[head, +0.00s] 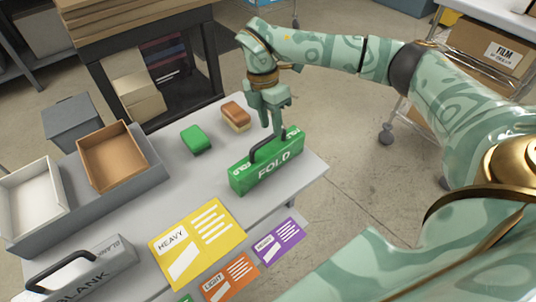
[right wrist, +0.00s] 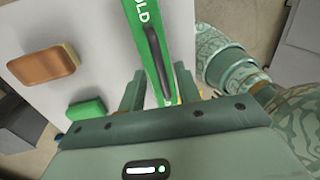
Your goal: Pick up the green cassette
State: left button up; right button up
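The green cassette (head: 266,172) is a long box marked FOLD with a dark carry handle on top. It stands upright near the right edge of the grey table (head: 205,170). My right gripper (head: 272,126) points down just over its handle. In the right wrist view, the cassette (right wrist: 141,17) and its handle (right wrist: 153,50) run between the two spread fingers. The fingers look apart, with no clear grip on the handle; actual contact is hard to tell. My left gripper is not in view.
A green block (head: 195,139) and a brown block (head: 236,116) lie behind the cassette. Yellow (head: 195,243), orange (head: 231,277) and purple (head: 277,242) cards lie in front.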

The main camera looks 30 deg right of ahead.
aim_at(270, 136)
jog(key=f, duration=0.3)
jog(key=s+f+b, duration=0.1)
jog(key=f, duration=0.1)
jog(key=shift+a, duration=0.25)
jog(key=shift+c, duration=0.3)
grip_shut()
dwell(0.8)
